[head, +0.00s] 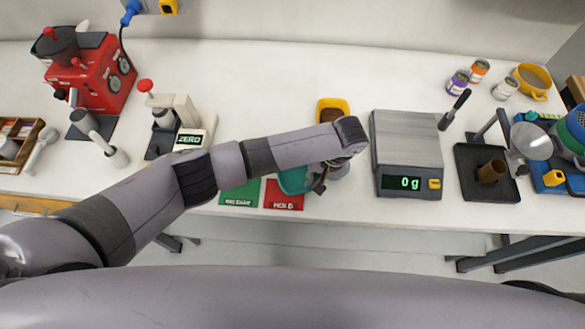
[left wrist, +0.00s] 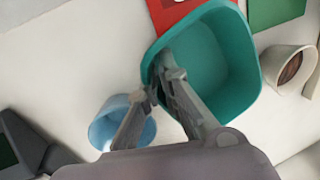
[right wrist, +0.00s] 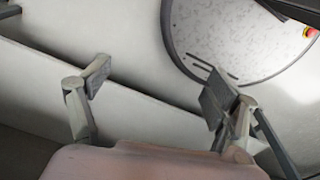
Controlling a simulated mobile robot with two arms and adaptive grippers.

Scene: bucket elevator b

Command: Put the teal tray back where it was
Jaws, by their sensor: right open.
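The teal tray (head: 291,181) is at the front of the table, over the edges of a green card and a red card. In the left wrist view the tray (left wrist: 234,62) is large and looks empty where I see inside. My left gripper (head: 318,181) is at the tray's right side in the head view. In the left wrist view its fingers (left wrist: 161,84) straddle the tray's wall, one inside and one outside, and look closed on it. My right gripper (right wrist: 152,85) is open and empty; it does not show in the head view.
A green card (head: 240,193) and a red HOLD card (head: 284,201) lie at the table's front edge. A bluish cup (left wrist: 107,124) stands beside the left gripper. A yellow container (head: 325,104) is behind it. A scale (head: 405,140) reading 0 g stands to the right.

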